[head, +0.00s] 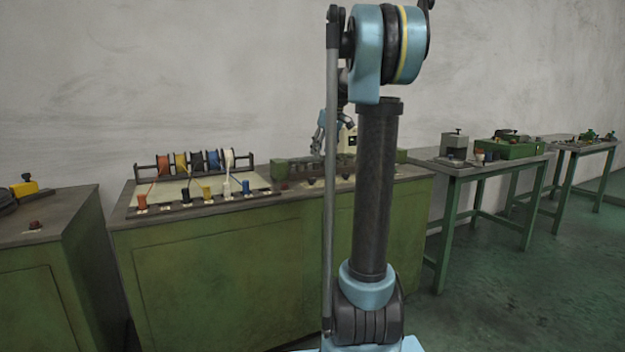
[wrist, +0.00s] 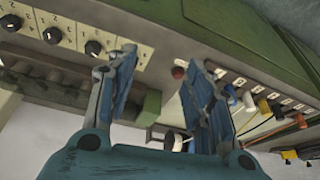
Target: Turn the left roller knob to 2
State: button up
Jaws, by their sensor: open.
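My gripper (wrist: 160,58) is open and empty, its two blue fingers spread apart. In the wrist view, black knobs on cream scale plates line the machine's edge: one (wrist: 93,47) lies just left of the left finger, another (wrist: 52,35) farther left, and a third (wrist: 10,22) near the picture edge. The view appears turned over, so the knob nearest the fingers seems the leftmost visible. Its setting is too small to read. No knob is between the fingers. In the head view my gripper (head: 318,140) is above the green bench, and my arm partly hides the roller machine (head: 290,168).
A red button (wrist: 178,72) shows between the fingers. The wire spool rack (head: 195,165) and colored wire ends stand left of the roller machine on the green bench (head: 220,275). Another bench (head: 70,220) is at left, and tables (head: 490,168) with equipment are at right.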

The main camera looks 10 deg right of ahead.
jog(key=w+d+r+n, duration=0.1)
jog(key=w+d, duration=0.1)
jog(key=w, duration=0.6)
send_near(312, 178)
jog(key=x, duration=0.8)
jog(key=shift+w+f, duration=0.3)
jog(key=c, duration=1)
